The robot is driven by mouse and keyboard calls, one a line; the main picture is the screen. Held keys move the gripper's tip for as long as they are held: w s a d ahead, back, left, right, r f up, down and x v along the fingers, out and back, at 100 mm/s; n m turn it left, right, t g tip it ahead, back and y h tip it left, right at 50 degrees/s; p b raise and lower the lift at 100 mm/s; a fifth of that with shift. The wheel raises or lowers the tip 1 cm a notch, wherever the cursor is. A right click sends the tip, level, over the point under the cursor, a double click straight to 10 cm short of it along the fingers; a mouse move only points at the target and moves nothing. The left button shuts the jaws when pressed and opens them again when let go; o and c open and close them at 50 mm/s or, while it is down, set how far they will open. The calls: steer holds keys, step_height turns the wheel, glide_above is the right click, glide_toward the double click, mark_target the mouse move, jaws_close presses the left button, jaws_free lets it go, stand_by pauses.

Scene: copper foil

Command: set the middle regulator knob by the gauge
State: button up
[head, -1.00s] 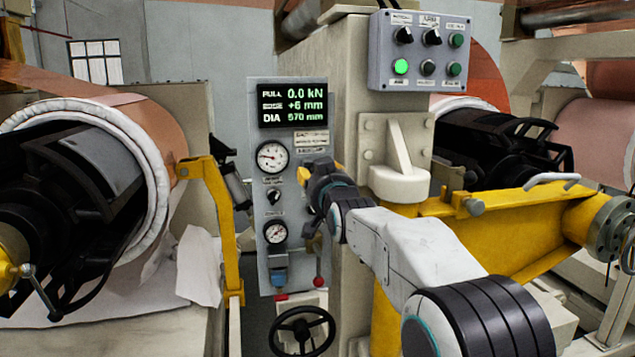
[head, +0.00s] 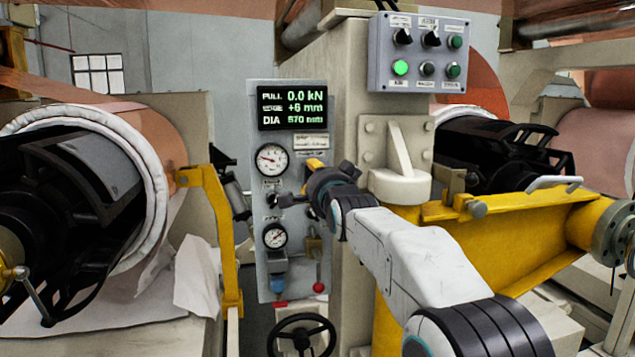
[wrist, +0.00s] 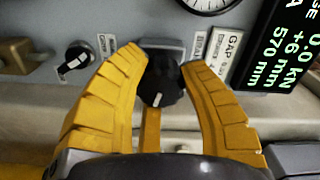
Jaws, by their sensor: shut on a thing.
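My gripper (head: 309,187) is at the right side of the grey gauge panel (head: 262,120). In the wrist view its yellow fingers (wrist: 163,62) are shut on a black knob (wrist: 160,88), one on each side. In the head view my gripper hides this knob. The upper gauge (head: 272,160) has a white face with its needle pointing left and slightly up. Its edge shows at the top of the wrist view (wrist: 209,4). The lower gauge (head: 275,236) is also uncovered, but its reading is too small to tell.
A display (head: 292,107) above the gauges reads 0.0 kN, +6 mm and 570 mm. Another black knob (wrist: 76,61) with a white mark is left of my fingers. A yellow bracket (head: 222,235) stands left.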

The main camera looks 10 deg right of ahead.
steer(key=m, duration=0.6)
steer(key=shift+a+b, duration=0.1)
steer(key=shift+b, duration=0.3)
steer(key=shift+r+m, duration=0.1)
steer(key=shift+m, duration=2.1)
steer(key=shift+r, duration=0.15)
steer(key=o, duration=1.2)
steer(key=shift+f, duration=0.2)
steer(key=s, duration=1.2)
